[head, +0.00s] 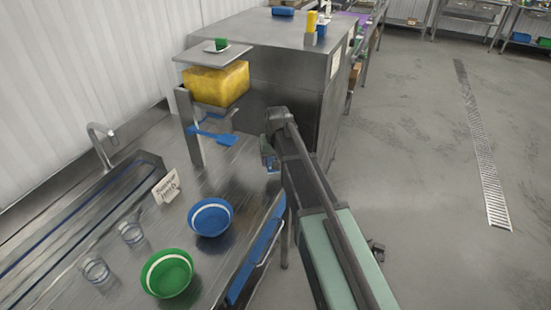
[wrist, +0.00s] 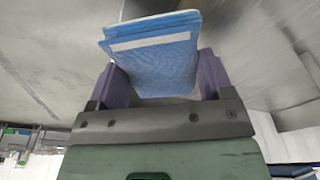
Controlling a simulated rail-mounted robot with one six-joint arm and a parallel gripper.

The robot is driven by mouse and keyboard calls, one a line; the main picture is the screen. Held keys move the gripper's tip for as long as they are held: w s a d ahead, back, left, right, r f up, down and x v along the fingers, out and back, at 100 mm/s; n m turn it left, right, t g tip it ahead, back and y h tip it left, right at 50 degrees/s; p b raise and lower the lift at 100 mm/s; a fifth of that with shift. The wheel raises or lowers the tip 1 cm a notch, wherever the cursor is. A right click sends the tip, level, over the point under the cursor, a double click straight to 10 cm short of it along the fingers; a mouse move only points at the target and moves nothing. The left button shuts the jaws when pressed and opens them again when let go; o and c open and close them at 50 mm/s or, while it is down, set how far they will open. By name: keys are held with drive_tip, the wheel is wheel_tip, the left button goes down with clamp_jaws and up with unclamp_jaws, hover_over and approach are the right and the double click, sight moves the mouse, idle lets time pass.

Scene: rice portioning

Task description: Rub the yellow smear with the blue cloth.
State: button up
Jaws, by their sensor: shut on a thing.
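My gripper (wrist: 160,82) is shut on a folded blue cloth (wrist: 155,50) with a pale stripe, held between its two purple fingers in the wrist view. In the head view my gripper (head: 270,157) is beside the right edge of the steel counter, in front of the large steel cabinet; the cloth is mostly hidden there by my arm. I cannot make out a yellow smear in either view. Whether the cloth touches any surface cannot be told.
A large yellow block (head: 217,83) sits on a steel stand at the counter's back. A blue scoop-like item (head: 212,134) lies below it. A blue bowl (head: 210,217), a green bowl (head: 167,273), a sign card (head: 166,187) and clear glasses (head: 131,232) stand on the counter. The right floor is open.

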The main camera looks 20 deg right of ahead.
wheel_tip(320, 180, up, 3)
drive_tip(key=p, duration=0.3)
drive_tip(key=shift+r, duration=0.2)
drive_tip(key=shift+f, duration=0.15)
drive_tip(key=shift+d, duration=0.1)
